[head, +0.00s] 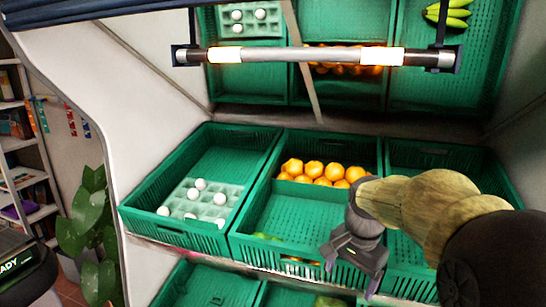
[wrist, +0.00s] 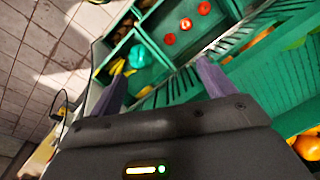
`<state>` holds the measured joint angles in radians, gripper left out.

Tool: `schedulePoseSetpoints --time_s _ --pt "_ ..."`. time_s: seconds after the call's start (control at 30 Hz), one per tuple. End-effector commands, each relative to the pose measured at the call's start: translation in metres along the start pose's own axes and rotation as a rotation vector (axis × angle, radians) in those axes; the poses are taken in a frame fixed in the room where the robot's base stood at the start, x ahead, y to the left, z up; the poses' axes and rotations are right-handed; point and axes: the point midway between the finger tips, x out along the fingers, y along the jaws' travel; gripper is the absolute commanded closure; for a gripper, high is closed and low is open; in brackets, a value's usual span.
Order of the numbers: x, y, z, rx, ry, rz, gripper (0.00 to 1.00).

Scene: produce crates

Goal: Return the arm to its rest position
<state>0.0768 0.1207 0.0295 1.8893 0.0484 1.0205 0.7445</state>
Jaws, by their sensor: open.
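My gripper (head: 352,275) hangs pointing downward at the front rim of the middle green crate (head: 258,238) in the head view. Its fingers are spread apart with nothing between them. The wrist view also shows my open gripper (wrist: 162,64), its two fingers wide apart above lower crates and the floor. My arm reaches in from the right and hides part of the right crate (head: 440,150).
Oranges (head: 325,172) lie at the back of the middle crate. The left crate (head: 150,190) holds a tray with several white eggs (head: 200,184). A lit bar (head: 310,54) crosses above. In the wrist view, red produce (wrist: 186,24) sits in lower crates, with tiled floor (wrist: 40,50) at left.

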Motion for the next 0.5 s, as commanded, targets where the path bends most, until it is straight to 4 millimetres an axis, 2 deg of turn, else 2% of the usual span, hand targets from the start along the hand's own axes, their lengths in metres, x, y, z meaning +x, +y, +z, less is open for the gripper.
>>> schedulePoseSetpoints --time_s 0.27,0.5 --pt "0.058 0.026 0.024 -0.233 0.034 -0.005 0.18" --pt "0.129 0.068 0.07 -0.597 0.087 -0.01 0.18"
